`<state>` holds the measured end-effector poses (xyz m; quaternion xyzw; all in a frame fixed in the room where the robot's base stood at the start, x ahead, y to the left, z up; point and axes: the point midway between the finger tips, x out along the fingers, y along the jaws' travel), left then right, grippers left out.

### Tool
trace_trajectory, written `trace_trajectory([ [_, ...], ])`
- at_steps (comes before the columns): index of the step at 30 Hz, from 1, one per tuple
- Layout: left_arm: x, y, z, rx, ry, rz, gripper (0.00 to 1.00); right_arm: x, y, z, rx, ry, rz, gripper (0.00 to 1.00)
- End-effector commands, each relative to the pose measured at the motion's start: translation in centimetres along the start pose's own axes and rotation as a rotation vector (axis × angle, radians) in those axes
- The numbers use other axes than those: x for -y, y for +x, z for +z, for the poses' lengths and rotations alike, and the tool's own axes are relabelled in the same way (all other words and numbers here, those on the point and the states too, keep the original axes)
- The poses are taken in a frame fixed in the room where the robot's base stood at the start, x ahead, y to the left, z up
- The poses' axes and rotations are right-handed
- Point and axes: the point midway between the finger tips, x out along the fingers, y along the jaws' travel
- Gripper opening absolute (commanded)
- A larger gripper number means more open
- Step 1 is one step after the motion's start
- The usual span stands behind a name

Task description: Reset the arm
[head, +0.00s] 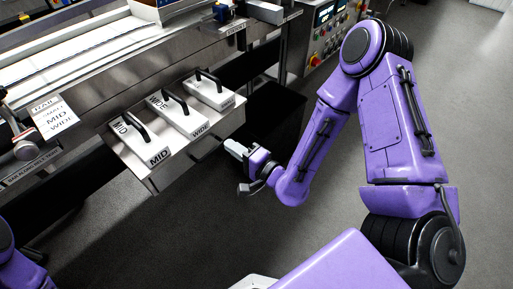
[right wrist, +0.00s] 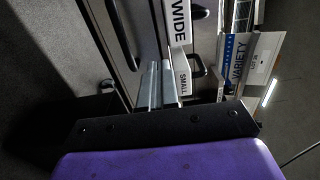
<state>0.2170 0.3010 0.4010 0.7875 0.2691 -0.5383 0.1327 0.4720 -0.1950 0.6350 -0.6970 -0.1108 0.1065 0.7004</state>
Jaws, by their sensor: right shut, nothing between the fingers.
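My right arm (head: 325,130) reaches in from the right of the head view, bent at the elbow. Its gripper (head: 234,146) is shut and empty, held in the air just right of the front shelf. In the right wrist view the silver fingers (right wrist: 160,85) are together, with nothing between them. A purple part of my left arm (head: 20,270) shows at the lower left; its gripper is out of view.
A metal shelf (head: 205,150) carries white handled blocks, including one labelled MID (head: 138,142) and one labelled WIDE (head: 180,115). It juts from the machine near my right gripper. A control panel (head: 325,30) stands behind. Grey floor (head: 210,230) is clear in front.

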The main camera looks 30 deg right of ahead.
Motion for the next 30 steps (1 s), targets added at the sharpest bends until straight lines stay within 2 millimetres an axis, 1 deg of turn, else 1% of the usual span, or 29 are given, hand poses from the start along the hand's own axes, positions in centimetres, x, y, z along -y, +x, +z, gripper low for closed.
trace_trajectory([
  [1, 0.0, 0.1, 0.1, 0.0, -0.001, -0.001, 0.23, -0.1, -1.5, -0.1, -0.002, 0.004, 0.003, 0.0],
  [3, 0.0, 0.3, 0.1, 0.0, -0.001, -0.001, 0.23, -0.2, -3.4, -0.2, -0.006, 0.004, 0.003, 0.0],
  [5, 0.0, 0.4, 0.1, -0.001, -0.001, -0.001, 0.23, -0.1, -4.8, -0.2, -0.008, 0.004, 0.003, 0.0],
  [6, 0.0, 0.2, 0.0, -0.001, -0.001, -0.001, 0.23, 0.0, -5.6, -0.2, -0.009, 0.004, 0.003, 0.0],
  [7, 0.1, -0.3, -0.2, 0.0, -0.001, -0.001, 0.23, 0.2, -6.1, -0.3, -0.01, 0.004, 0.005, 0.0],
  [9, 0.1, -0.7, -0.3, 0.0, -0.001, -0.001, 0.23, 0.1, -7.0, -0.3, -0.009, 0.003, 0.005, 0.0],
  [13, 0.1, -0.8, -0.3, 0.0, -0.001, -0.001, 0.23, 0.0, -7.7, -0.2, -0.006, 0.001, 0.003, 0.0],
  [19, 0.1, -0.7, -0.3, 0.0, -0.001, -0.001, 0.23, -0.1, -7.6, -0.1, -0.004, -0.001, 0.003, 0.0],
  [21, 0.1, -0.7, -0.3, 0.0, -0.001, -0.001, 0.23, -0.4, -7.6, 0.1, 0.009, -0.037, 0.016, 0.0],
  [23, 0.1, -0.7, -0.3, 0.0, -0.001, -0.001, 0.23, -1.6, -7.6, -0.2, -0.002, -0.109, 0.08, 0.0],
  [26, 0.1, -0.7, -0.3, 0.0, -0.001, -0.001, 0.23, -5.5, -8.2, -1.5, -0.036, -0.283, 0.294, 0.0],
  [27, 0.1, -0.7, -0.3, 0.0, -0.001, -0.001, 0.23, -7.8, -9.0, -1.9, -0.032, -0.361, 0.416, 0.0],
  [29, 0.1, -0.7, -0.3, 0.0, -0.001, -0.001, 0.23, -11.1, -10.8, -2.5, -0.02, -0.46, 0.597, 0.0],
  [30, 0.1, -0.7, -0.3, 0.0, -0.001, -0.001, 0.23, -13.0, -12.2, -2.9, -0.006, -0.514, 0.708, 0.0],
])
